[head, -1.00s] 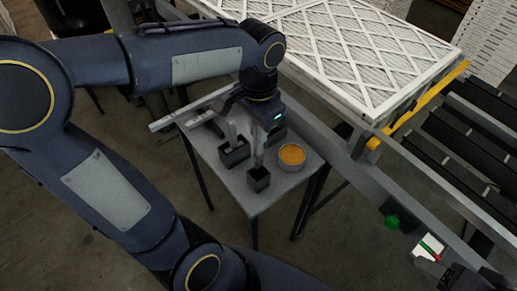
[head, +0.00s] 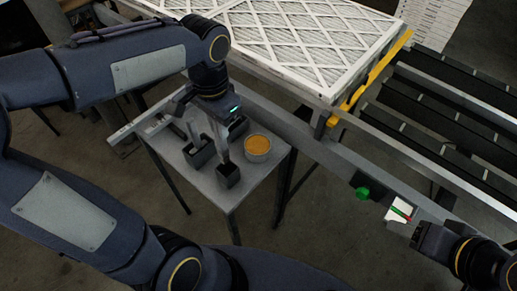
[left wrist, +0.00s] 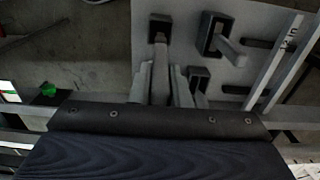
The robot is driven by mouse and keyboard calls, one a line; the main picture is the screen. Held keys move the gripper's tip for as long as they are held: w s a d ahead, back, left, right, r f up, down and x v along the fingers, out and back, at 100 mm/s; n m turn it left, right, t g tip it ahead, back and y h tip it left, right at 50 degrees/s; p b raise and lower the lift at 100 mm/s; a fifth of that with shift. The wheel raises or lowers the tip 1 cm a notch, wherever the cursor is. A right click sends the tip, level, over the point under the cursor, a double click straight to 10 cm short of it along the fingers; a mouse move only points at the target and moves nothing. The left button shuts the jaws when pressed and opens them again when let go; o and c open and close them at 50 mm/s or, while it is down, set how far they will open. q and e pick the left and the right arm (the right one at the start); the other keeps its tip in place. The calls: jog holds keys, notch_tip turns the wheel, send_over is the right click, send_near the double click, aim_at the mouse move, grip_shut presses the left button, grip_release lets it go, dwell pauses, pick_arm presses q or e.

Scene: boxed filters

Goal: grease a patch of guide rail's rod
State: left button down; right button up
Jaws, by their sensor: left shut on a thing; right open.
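On the small grey table, my left gripper (head: 208,125) is shut on a grey upright handle (head: 222,145). The handle's lower end is in the front black square holder (head: 228,176); it also shows in the left wrist view (left wrist: 160,55). A second black holder (head: 200,154) has another grey handle leaning in it. A third holder (head: 239,127) is partly behind the gripper. A round tin of orange-yellow grease (head: 257,147) stands right of the holders. A grey rail (head: 145,117) lies at the table's left edge; I cannot tell its rod apart. My right gripper (head: 415,232) is open at lower right.
A white lattice-faced filter (head: 300,40) lies behind the table. A yellow bar (head: 370,78) and black conveyor rollers (head: 440,110) are to the right. A green knob (head: 362,193) and a white card (head: 399,211) with red and green marks are near my right gripper.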

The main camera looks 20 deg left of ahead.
dwell(0.3)
pick_arm(q)
jog(key=w+d+r+p, duration=0.1)
jog(key=w+d+p, duration=0.1)
jog(key=w+p, duration=0.3)
jog(key=w+d+p, duration=0.2)
jog(key=w+d, duration=0.1)
jog(key=w, duration=0.4)
notch_tip(320, 180, down, 6)
jog(key=b, duration=0.5)
jog(key=shift+f+b, duration=0.3)
jog(key=shift+f, duration=0.25)
dwell(1.4)
